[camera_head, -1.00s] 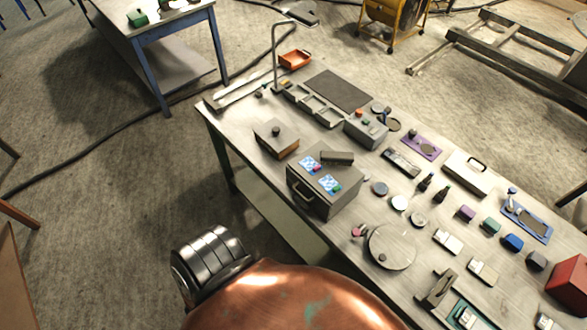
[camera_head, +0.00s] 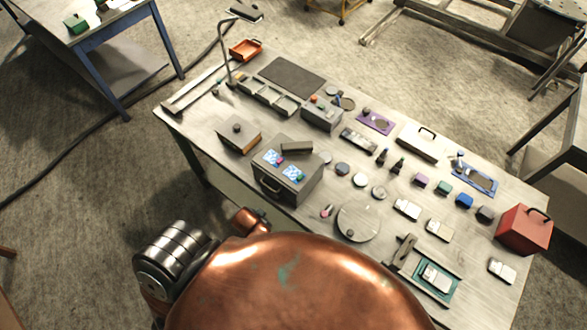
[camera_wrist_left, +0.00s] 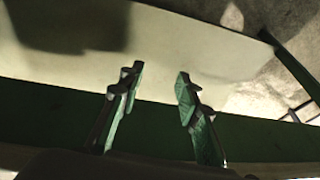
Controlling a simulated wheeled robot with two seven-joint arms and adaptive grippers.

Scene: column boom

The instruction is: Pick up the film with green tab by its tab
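The film with green tab (camera_head: 292,174) lies flat on top of a grey box (camera_head: 289,189) on the workbench in the head view. It is a blue-and-white patterned patch with a small green tab at its right end. A similar film with a pink tab (camera_head: 271,157) lies beside it, up and to the left. My left gripper (camera_wrist_left: 157,85) shows in the left wrist view with its two green-faced fingers apart and nothing between them. It is hidden in the head view, and no film shows in the wrist view. My right gripper is in neither view.
A dark grey block (camera_head: 297,148) lies on the box top behind the films. A wooden box (camera_head: 239,135) stands to the left and a round disc (camera_head: 357,222) to the right. The wrist view shows a pale surface (camera_wrist_left: 180,45) with a green edge.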

